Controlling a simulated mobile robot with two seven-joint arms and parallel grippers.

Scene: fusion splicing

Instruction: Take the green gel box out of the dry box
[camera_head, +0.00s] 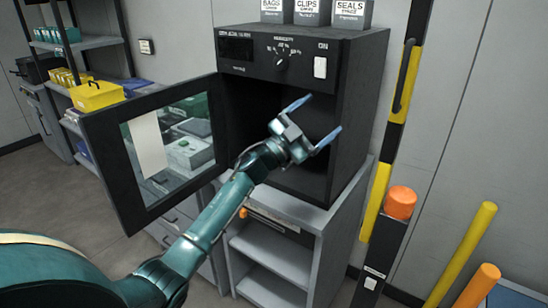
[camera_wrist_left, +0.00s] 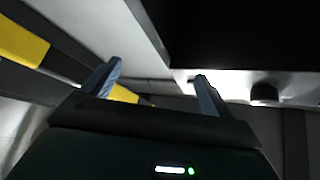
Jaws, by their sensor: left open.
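The dry box (camera_head: 353,75) is a black cabinet on a grey stand in the head view. Its glass-paned door (camera_head: 107,150) stands open to the left. My left gripper (camera_head: 322,114) is open, with its two blue fingers spread in front of the dark opening. No object shows between the fingers, which also show in the left wrist view (camera_wrist_left: 155,86). I cannot make out the green gel box inside the dark interior, which my gripper and arm partly cover. My right gripper is not in view.
Boxes labelled CLIPS (camera_head: 307,12) and SEALS (camera_head: 351,13) stand on top of the dry box. A yellow-and-black post (camera_head: 378,190) rises close on its right, near an orange-capped post (camera_head: 400,203). Shelves holding a yellow bin (camera_head: 97,96) stand at left.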

